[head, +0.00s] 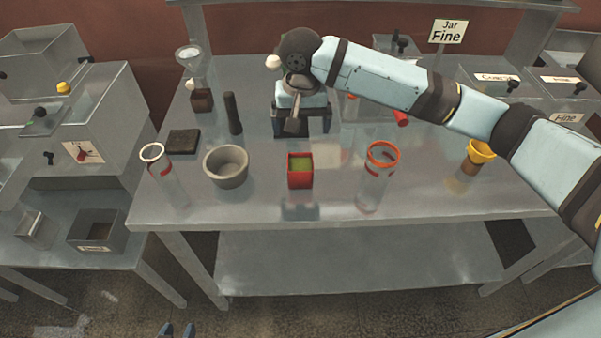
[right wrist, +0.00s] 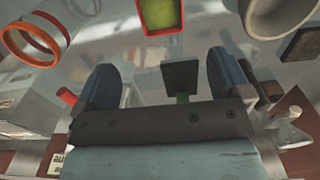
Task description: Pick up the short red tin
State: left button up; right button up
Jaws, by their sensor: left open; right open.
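The short red tin (head: 300,181), a small square red box with green inside, stands upright near the front middle of the table. In the right wrist view its rim and green inside (right wrist: 160,14) show at the top edge, beyond my fingertips. My right gripper (head: 302,121) is open, behind the tin and apart from it. Its two fingers also show apart in the right wrist view (right wrist: 166,70). A dark flat paddle (right wrist: 181,75) appears between them; I cannot tell its depth.
A grey bowl (head: 226,167) stands left of the tin, and an orange-rimmed clear jar (head: 381,185) right of it. The table front before the tin is clear.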

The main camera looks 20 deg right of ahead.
send_near(300, 168)
jog(key=shift+s+a+f, duration=0.2)
jog(key=shift+s+f, duration=0.45)
jog(key=shift+s, duration=0.35)
jog(key=shift+s+a+f, duration=0.1)
jog(key=shift+s+f, duration=0.1)
jog(key=shift+f, duration=1.2)
jog(key=shift+s+a+f, duration=0.1)
jog(key=shift+s+f, duration=0.05)
jog(key=shift+f, duration=1.2)
jog(key=shift+c, duration=0.3)
jog(key=c, duration=1)
